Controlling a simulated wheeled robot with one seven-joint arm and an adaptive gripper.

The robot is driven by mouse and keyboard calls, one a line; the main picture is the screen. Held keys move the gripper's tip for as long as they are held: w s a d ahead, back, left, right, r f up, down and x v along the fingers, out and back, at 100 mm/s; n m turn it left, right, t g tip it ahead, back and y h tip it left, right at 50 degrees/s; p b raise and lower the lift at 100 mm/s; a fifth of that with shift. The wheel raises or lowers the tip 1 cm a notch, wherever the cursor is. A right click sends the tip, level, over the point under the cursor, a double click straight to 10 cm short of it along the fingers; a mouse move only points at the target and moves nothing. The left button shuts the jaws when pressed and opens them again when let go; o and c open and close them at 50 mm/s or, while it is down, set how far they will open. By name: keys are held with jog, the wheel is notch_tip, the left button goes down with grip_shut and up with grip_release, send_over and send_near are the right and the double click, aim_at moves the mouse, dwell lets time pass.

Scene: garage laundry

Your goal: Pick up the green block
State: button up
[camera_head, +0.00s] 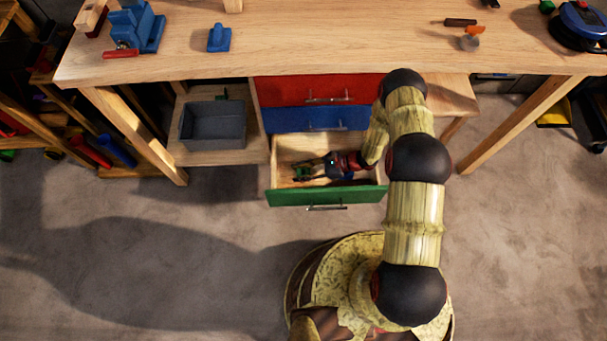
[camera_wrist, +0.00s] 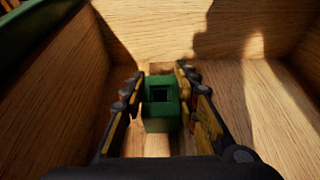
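The green block (camera_wrist: 162,115), with a square opening in its near face, is inside the open drawer. In the wrist view it sits between the two fingertips of my gripper (camera_wrist: 162,76). The fingers lean in on both sides and appear shut on it. In the head view my gripper (camera_head: 312,170) reaches left and low inside the drawer. A bit of green shows at its tip, and the block is mostly hidden there. I cannot tell whether the block touches the drawer floor.
The drawer has a green front (camera_head: 325,196) and wooden walls close around my gripper. Shut blue (camera_head: 300,120) and red (camera_head: 290,89) drawers sit above, under the workbench top (camera_head: 330,40). A grey bin (camera_head: 213,125) stands on the shelf left of the drawers.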

jog(key=c, duration=0.6)
jog(key=shift+r, duration=0.15)
